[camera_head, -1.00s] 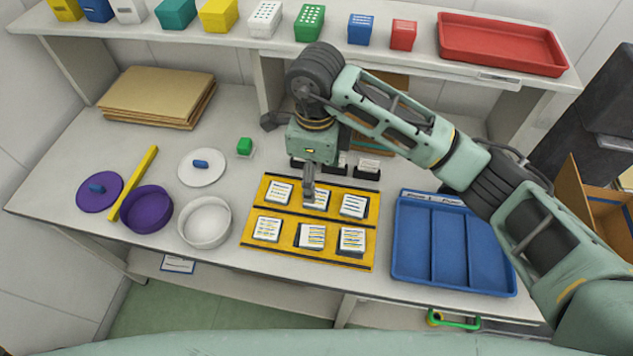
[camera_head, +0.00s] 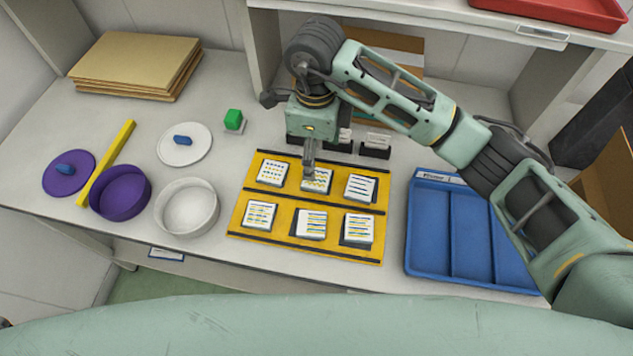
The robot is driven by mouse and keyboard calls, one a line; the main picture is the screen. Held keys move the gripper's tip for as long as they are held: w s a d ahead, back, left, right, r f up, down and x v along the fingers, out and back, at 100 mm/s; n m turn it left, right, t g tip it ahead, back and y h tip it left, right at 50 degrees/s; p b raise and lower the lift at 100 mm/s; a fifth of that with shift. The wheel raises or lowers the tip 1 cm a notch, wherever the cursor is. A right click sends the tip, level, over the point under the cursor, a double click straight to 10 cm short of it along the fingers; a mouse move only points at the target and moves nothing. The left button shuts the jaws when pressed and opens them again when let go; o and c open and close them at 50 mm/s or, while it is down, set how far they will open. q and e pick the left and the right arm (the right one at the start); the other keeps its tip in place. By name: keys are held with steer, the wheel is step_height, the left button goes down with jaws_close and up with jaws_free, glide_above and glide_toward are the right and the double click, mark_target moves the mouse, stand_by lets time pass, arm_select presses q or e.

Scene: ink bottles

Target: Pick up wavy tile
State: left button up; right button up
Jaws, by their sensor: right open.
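Several white tiles with coloured marks lie in two rows on a yellow-and-black board (camera_head: 284,192). The top row has a left tile (camera_head: 272,174), a middle tile (camera_head: 317,183) and a right tile (camera_head: 361,188). The bottom row has a left tile (camera_head: 259,215), a middle tile (camera_head: 311,225) and a right tile (camera_head: 357,229). The marks are too small for me to tell surely which is wavy. My right gripper (camera_head: 309,173) points down at the top middle tile, open, its fingers covering part of that tile. Contact is unclear. My left gripper is out of view.
A blue divided tray (camera_head: 430,237) stands right of the board. Left are a white round box (camera_head: 186,208), its lid (camera_head: 184,150), a purple box (camera_head: 121,194), a purple lid (camera_head: 60,179), a yellow bar (camera_head: 106,164) and a green block (camera_head: 233,119). Brown boards (camera_head: 135,62) are stacked behind.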

mark_target(317, 178)
steer(key=shift+s+f+p, duration=0.1)
steer(key=shift+f+p, duration=0.25)
steer(key=shift+f, duration=0.5)
steer(key=f+p, duration=0.1)
steer(key=f, duration=0.1)
steer(key=f+p, duration=0.1)
steer(key=f, duration=0.2)
steer(key=shift+s+d, duration=0.1)
steer(key=shift+s, duration=0.1)
steer(key=shift+f, duration=0.45)
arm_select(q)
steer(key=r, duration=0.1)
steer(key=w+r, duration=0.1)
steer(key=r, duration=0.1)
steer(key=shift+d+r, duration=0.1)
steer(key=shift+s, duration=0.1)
arm_select(e)
steer(key=shift+c, duration=0.2)
steer(key=c, duration=1.3)
steer(key=shift+o, duration=0.2)
steer(key=shift+w+r, duration=0.1)
